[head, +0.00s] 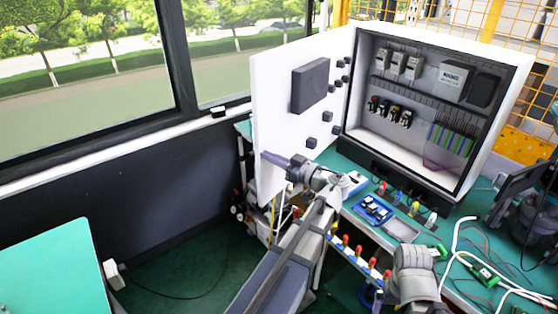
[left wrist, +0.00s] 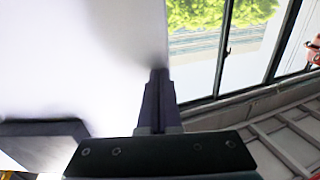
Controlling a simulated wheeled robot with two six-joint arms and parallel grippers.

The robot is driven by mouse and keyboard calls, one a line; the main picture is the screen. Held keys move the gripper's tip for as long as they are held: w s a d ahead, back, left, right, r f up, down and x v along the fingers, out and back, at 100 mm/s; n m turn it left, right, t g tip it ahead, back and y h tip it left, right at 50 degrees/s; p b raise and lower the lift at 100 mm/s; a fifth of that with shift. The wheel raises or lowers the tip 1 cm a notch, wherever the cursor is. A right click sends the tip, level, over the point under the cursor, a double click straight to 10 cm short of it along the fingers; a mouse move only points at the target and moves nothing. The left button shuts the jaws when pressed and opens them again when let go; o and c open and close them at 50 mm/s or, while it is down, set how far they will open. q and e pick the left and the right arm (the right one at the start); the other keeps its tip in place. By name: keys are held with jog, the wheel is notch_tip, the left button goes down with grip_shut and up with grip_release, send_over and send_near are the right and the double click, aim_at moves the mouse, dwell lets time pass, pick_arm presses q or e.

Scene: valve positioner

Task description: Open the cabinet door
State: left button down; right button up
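The white cabinet (head: 515,95) stands on the green bench with its front open and its inside showing. Its white door (head: 272,85) is swung out to the left, with dark boxes on its inner face. My left gripper (head: 268,157) is at the lower part of the door's inner face, near the free edge. In the left wrist view its two dark fingers (left wrist: 158,95) lie together, shut with nothing seen between them, against the door's white surface (left wrist: 85,60). I cannot tell whether the fingertips touch it.
The green bench (head: 350,205) carries a blue tray (head: 372,210), coloured knobs, wires and a dark monitor (head: 520,190) at right. A window wall (head: 150,195) is behind the door at left. A second green table (head: 50,270) stands at lower left, with open floor between.

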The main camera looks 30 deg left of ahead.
pick_arm(q)
jog(key=w+a+m+t, duration=0.1)
jog(key=w+a, duration=0.3)
jog(key=a, duration=0.7)
jog(key=w+a+m+t+h, duration=0.1)
jog(key=w+a, duration=0.4)
jog(key=a, duration=0.7)
jog(key=w+a+m+t+h, duration=0.1)
jog(key=w+a+t, duration=0.3)
jog(key=a, duration=0.8)
jog(key=shift+w+m+t, duration=0.35)
jog(key=shift+m+t, duration=0.05)
jog(key=shift+m, duration=0.4)
jog(key=s+d, duration=0.9)
jog(key=s, duration=0.1)
jog(key=shift+s+d, duration=0.15)
